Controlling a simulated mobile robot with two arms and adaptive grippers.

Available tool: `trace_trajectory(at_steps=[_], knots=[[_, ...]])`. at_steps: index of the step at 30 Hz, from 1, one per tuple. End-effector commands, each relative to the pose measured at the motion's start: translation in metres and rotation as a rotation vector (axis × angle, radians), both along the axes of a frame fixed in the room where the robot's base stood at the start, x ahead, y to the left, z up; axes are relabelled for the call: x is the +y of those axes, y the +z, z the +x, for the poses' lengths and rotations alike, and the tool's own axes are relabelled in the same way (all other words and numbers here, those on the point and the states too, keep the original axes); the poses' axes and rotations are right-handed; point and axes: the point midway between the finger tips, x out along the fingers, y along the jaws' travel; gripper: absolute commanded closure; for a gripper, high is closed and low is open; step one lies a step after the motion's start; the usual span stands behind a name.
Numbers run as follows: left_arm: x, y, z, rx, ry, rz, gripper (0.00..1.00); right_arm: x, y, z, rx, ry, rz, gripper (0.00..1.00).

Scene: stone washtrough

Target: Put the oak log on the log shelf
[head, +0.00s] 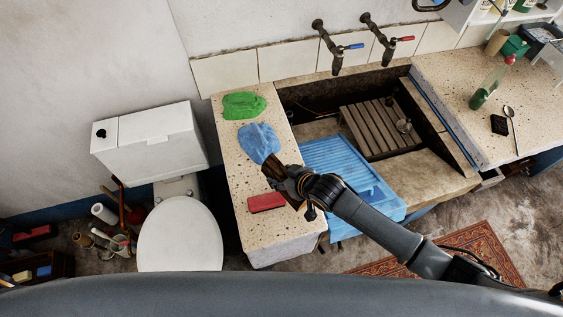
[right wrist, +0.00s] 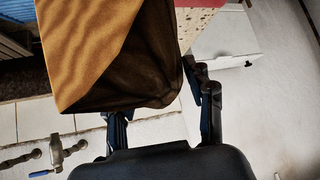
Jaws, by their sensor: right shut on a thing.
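The oak log (head: 270,161) is a brown split piece, seen small in the head view at the tip of my right gripper (head: 284,177). In the right wrist view the log (right wrist: 95,45) is large, with a pale orange-brown split face and dark bark, between the fingers of my right gripper (right wrist: 162,108). The gripper is shut on it and holds it over the left part of the stone counter (head: 231,167). The gripper hides part of the log in the head view. I cannot make out the log shelf in either view. My left gripper is not in view.
A green cloth (head: 243,105), a blue cloth (head: 258,141) and a red block (head: 266,202) lie on the counter near the log. The sunken trough (head: 325,105) is to the right, under two taps. A white toilet (head: 180,235) stands left, with clutter beside it.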

Motion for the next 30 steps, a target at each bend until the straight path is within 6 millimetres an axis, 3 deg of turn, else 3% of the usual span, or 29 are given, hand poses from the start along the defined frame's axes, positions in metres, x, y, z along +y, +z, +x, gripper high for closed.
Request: trace_trajectory(at_steps=[1,6,16,20,23,26,30], knots=[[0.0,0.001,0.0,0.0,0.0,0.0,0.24,0.003,0.004,-0.018,0.005,0.004,0.006,1.0],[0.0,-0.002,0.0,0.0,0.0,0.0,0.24,0.005,0.017,-0.05,0.004,0.002,0.005,1.0],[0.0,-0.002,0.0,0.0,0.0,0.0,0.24,0.007,0.03,-0.075,0.001,0.0,0.001,1.0],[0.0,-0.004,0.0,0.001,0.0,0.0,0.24,0.006,0.031,-0.074,0.0,-0.005,0.001,1.0],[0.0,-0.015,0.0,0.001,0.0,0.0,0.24,-0.003,0.034,-0.063,-0.004,-0.038,-0.002,1.0],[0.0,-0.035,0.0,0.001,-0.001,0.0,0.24,-0.022,0.044,-0.041,-0.009,-0.114,-0.01,1.0],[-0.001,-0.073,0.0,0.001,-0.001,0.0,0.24,-0.07,0.071,-0.011,-0.014,-0.276,-0.017,1.0]])
